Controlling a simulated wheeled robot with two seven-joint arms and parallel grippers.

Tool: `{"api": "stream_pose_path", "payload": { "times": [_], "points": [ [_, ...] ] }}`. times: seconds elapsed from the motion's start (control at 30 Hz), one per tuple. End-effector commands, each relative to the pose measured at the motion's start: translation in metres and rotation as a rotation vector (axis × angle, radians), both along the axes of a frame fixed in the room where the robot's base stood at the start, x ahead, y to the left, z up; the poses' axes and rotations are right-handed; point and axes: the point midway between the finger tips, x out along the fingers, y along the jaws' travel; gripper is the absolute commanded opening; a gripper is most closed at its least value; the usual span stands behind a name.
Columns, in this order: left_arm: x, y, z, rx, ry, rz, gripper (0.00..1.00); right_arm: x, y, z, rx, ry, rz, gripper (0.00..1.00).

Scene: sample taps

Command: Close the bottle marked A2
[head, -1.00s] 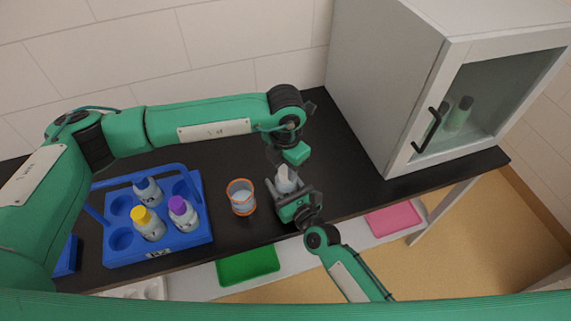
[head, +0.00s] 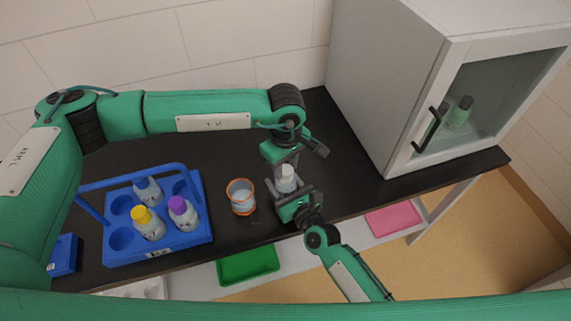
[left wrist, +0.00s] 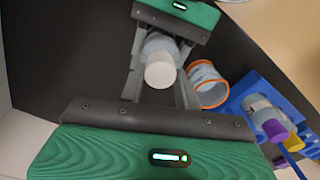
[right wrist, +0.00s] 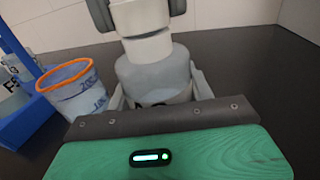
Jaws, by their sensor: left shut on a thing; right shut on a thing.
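A grey bottle (head: 288,186) stands upright over the bench with a white cap (head: 287,171) on its neck. My right gripper (head: 291,190) is shut around the bottle's body; in the right wrist view the bottle (right wrist: 153,72) sits between its fingers. My left gripper (head: 286,163) comes down from above and is shut on the white cap, which also shows in the left wrist view (left wrist: 160,74). The bottle's marking is hidden, so I cannot read whether it is A2. I cannot tell how tightly the cap sits.
An orange-rimmed beaker (head: 241,198) stands just left of the bottle. A blue carrier (head: 192,240) holds a yellow-capped bottle (head: 147,222), a purple-capped bottle (head: 182,212) and an uncapped-looking bottle (head: 148,189). A glass-doored cabinet (head: 400,90) stands right. Green (head: 248,266) and pink (head: 394,219) trays lie below.

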Motion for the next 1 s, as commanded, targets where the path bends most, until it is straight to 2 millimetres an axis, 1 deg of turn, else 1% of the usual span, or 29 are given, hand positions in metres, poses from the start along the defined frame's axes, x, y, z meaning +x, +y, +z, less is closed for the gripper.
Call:
{"api": "stream_pose_path", "payload": {
  "times": [0.1,1.0],
  "points": [
    [0.001,-0.0002,0.0005,0.0,-0.002,-0.194,0.09,-0.0003,-0.0001,-0.001,-0.001,0.002,0.0,0.0],
    [0.0004,-0.0027,-0.0001,0.003,-0.002,-1.691,0.09,-0.0003,-0.0002,-0.001,-0.001,0.002,0.0,0.0]
  ]
}}
